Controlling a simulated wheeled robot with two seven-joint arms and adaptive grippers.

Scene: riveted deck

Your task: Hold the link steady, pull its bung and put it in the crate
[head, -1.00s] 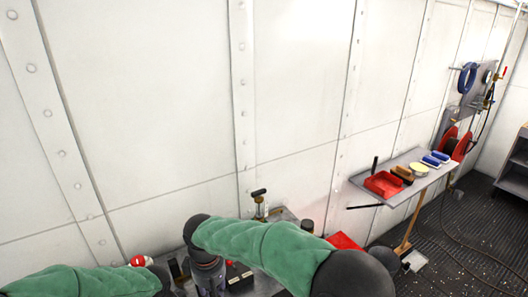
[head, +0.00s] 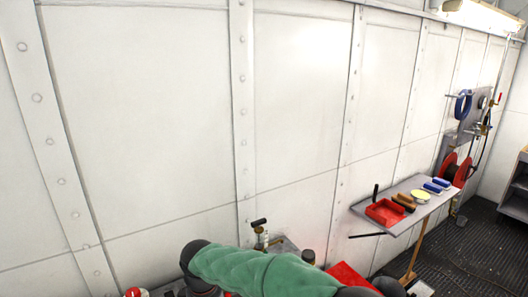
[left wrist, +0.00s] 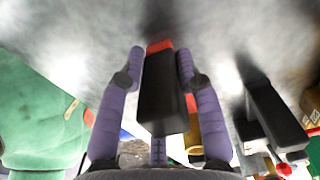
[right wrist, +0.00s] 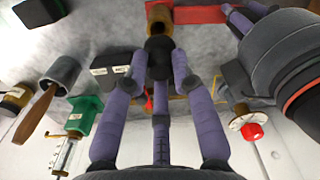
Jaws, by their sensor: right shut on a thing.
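My right gripper (right wrist: 159,65) is shut on a small dark piece, which looks like the bung (right wrist: 158,50). The bung is in line with the end of a brown tube (right wrist: 159,22); I cannot tell whether it is still seated. A red bar (right wrist: 200,14), likely part of the link, meets the tube. My left gripper's finger (right wrist: 240,20) is close to that bar. In the left wrist view my left gripper (left wrist: 160,54) has its fingers spread either side of a black block (left wrist: 163,95) with a red end, a slight gap showing. I cannot clearly identify the crate.
A red tray (head: 385,212) and small tools stand on a grey side shelf (head: 425,197). A red object (head: 350,280) lies on the bench. A labelled black box (right wrist: 110,80), a green device (right wrist: 84,114) and a grey mallet head (right wrist: 60,70) stand around the right gripper.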

